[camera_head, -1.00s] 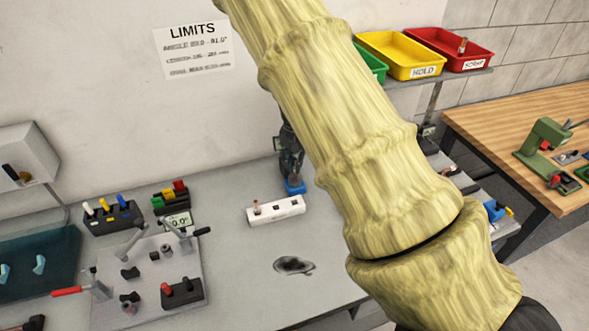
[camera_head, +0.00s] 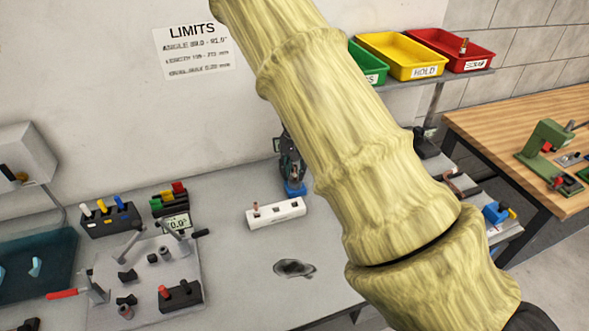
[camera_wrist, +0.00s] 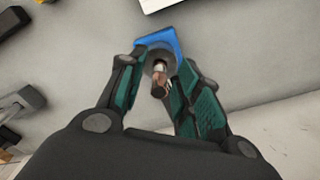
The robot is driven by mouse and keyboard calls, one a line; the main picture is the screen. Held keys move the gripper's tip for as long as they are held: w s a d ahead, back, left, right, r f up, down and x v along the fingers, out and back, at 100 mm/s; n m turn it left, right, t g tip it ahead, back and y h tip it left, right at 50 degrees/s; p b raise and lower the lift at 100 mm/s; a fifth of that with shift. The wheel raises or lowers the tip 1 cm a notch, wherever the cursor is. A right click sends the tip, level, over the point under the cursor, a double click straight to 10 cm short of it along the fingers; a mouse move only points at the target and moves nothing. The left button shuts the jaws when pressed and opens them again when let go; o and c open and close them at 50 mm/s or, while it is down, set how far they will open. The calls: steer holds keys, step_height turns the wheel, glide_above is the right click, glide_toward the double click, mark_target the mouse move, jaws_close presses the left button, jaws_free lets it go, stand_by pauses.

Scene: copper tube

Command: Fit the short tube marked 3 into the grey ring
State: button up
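In the wrist view a short copper tube (camera_wrist: 160,78) stands between the fingers of my gripper (camera_wrist: 160,62), its near end dark. Behind it is a grey ring (camera_wrist: 152,62) on a blue block (camera_wrist: 158,38). The tube seems to be at the ring; how deep it sits cannot be told. The fingers are part-way apart, with gaps visible beside the tube. In the head view my gripper (camera_head: 291,165) points down just above the blue block (camera_head: 295,188), hiding ring and tube. No number is readable on the tube.
A white block (camera_head: 284,215) with holes holds a copper piece (camera_head: 256,208) in front of the blue block. A clamp fixture (camera_head: 150,275) stands on the left of the bench. Green, yellow (camera_head: 400,54) and red trays sit on a shelf at the right.

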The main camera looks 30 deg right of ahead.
steer(key=shift+w+r, duration=0.1)
steer(key=shift+r, duration=0.4)
step_height(320, 180, up, 11)
steer(key=b, duration=0.3)
steer(key=shift+s+a+r+b, duration=0.15)
steer(key=shift+s+b, duration=0.1)
steer(key=shift+b, duration=0.1)
